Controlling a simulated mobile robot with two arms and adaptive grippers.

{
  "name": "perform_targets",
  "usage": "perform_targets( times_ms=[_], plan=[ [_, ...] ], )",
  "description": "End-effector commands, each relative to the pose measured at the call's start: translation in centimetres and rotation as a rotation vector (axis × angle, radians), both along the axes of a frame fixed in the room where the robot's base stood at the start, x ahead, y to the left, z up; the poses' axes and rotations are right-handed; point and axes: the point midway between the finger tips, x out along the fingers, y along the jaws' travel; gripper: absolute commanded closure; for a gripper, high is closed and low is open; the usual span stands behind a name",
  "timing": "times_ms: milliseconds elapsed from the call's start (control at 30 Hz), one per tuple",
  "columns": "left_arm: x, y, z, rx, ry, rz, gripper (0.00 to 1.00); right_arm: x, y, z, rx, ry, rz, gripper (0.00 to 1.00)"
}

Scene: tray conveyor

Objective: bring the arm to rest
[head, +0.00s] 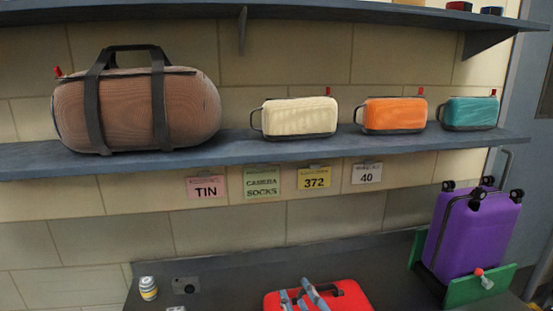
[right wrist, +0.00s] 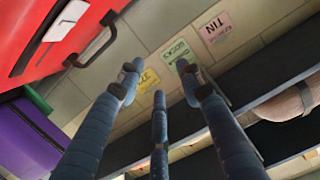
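My right gripper (head: 312,296) shows at the bottom edge of the head view, its blue-grey fingers in front of a red case (head: 352,297). In the right wrist view the fingers of this gripper (right wrist: 160,85) are spread apart with nothing between them. The red case also shows there at upper left (right wrist: 25,30), with a dark handle, beside the fingers and apart from them. The lower part of the case is cut off in the head view. My left gripper is in neither view.
A shelf (head: 250,149) holds a brown duffel bag (head: 190,110) and cream (head: 300,117), orange (head: 395,115) and teal (head: 470,112) bags. On the dark counter (head: 230,280) are a purple suitcase (head: 470,235) in a green holder (head: 463,291) and a small can (head: 148,289).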

Motion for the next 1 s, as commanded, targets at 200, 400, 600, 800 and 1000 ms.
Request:
perform_targets(
  times_ms=[200, 400, 600, 800, 1000],
  plan=[
    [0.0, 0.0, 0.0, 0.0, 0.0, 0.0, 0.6, -8.7, -7.9, -12.1, -0.156, 0.416, -0.08, 0.64],
    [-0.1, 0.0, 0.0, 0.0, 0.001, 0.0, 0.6, -17.2, -11.9, -18.0, -0.263, 0.698, -0.058, 0.64],
    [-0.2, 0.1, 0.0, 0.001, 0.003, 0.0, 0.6, -24.1, -14.1, -20.7, -0.331, 0.888, -0.013, 0.64],
    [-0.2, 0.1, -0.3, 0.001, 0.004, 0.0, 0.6, -29.5, -15.6, -22.7, -0.38, 1.036, 0.04, 0.64],
    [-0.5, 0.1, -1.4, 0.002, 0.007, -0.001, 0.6, -28.2, -15.3, -29.1, -0.38, 1.052, 0.043, 0.64]
  ],
)
